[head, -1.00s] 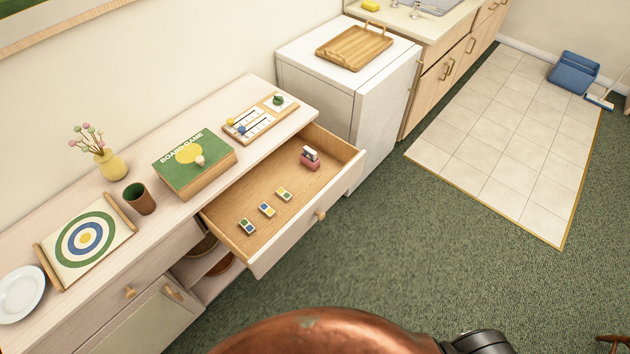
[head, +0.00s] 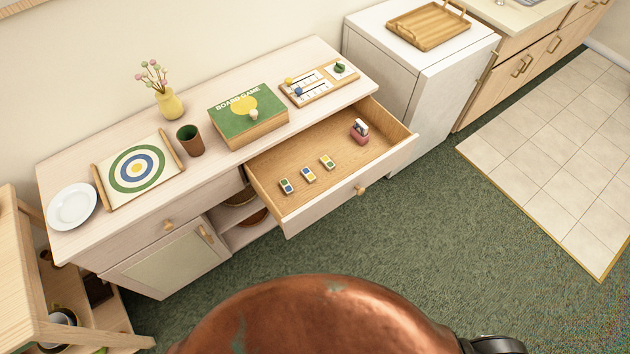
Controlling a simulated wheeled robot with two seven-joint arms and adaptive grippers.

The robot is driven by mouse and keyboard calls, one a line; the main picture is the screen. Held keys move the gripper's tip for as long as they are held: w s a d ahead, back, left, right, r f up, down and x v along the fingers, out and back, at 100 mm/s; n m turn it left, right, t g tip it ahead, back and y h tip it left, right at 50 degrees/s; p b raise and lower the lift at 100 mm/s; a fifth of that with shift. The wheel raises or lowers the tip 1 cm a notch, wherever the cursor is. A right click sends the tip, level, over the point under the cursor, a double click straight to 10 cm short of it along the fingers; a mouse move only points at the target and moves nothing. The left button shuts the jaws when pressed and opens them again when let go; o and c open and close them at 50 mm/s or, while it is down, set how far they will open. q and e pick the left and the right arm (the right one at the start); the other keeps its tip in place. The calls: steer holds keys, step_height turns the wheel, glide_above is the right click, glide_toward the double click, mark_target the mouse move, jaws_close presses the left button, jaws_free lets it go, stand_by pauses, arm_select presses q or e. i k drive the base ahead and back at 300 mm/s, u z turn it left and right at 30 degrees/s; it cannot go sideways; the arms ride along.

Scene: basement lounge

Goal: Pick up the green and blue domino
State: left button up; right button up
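The green and blue domino (head: 286,186) lies in the open drawer (head: 377,173), the leftmost of three small dominoes near its front left. A blue and yellow domino (head: 308,175) lies beside it. A yellow and green domino (head: 328,162) lies further right. The dominoes are small and their colours are only just readable. Neither of my grippers is in view.
The drawer is pulled out of a pale sideboard (head: 228,165). A pink holder (head: 360,131) stands at the drawer's right. A board game box (head: 247,118) and brown cup (head: 190,140) stand on top. A wooden shelf (head: 30,290) is at left. Green carpet in front is clear.

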mark_target(285, 184)
steer(key=u, duration=3.1)
steer(key=k, duration=1.45)
steer(key=z, duration=1.55)
steer(key=i, duration=0.5)
steer(key=u, duration=0.05)
